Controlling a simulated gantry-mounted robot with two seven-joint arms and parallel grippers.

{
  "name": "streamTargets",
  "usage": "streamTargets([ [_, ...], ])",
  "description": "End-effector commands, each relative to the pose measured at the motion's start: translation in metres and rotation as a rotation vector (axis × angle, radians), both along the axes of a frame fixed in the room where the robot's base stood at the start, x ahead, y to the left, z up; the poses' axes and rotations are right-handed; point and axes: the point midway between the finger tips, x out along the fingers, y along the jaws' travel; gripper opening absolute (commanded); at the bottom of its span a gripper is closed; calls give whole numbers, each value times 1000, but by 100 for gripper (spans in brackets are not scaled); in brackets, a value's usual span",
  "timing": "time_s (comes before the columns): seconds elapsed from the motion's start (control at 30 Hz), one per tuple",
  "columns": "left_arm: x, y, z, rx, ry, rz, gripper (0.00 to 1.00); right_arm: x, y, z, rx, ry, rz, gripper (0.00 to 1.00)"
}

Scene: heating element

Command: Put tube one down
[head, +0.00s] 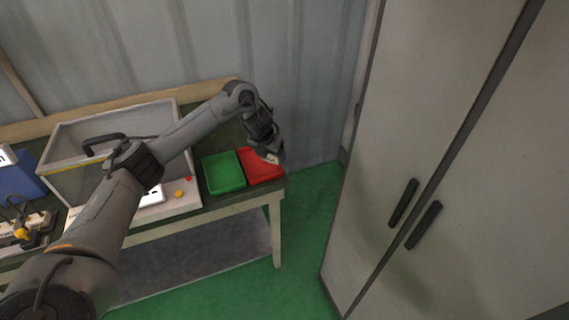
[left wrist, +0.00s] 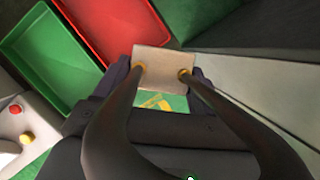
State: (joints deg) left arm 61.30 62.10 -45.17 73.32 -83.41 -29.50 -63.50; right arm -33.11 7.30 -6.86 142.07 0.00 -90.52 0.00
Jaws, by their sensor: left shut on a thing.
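My left gripper (head: 268,152) is over the red tray (head: 262,171) at the right end of the table in the head view. It is shut on tube one, which shows there as a small pale piece (head: 271,158) at the fingertips. In the left wrist view tube one shows a beige plate (left wrist: 164,60) with two brass-coloured fittings, and dark curved tubes run from these toward the camera. Its far side is hidden. The red tray (left wrist: 108,28) lies beyond the plate in that view. I cannot tell whether tube one touches the tray. My right gripper is out of view.
A green tray (head: 223,174) sits left of the red one and looks empty. A grey open case (head: 75,165) with red and yellow buttons stands farther left. The table's edge (head: 240,206) is close. A tall grey cabinet (head: 440,130) stands to the right.

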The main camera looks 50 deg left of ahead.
Motion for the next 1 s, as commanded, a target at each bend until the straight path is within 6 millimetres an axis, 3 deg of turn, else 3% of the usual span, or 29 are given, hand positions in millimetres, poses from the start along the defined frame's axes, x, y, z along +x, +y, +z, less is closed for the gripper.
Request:
streamTargets([
  [0.27,0,22,-26,-1,1,11,34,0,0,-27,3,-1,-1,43],
  [0.5,4,70,-54,-3,0,12,34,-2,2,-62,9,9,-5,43],
  [0.7,7,102,-68,-3,-1,10,34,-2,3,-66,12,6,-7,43],
  [1.0,8,117,-77,0,0,5,34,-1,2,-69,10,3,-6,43],
])
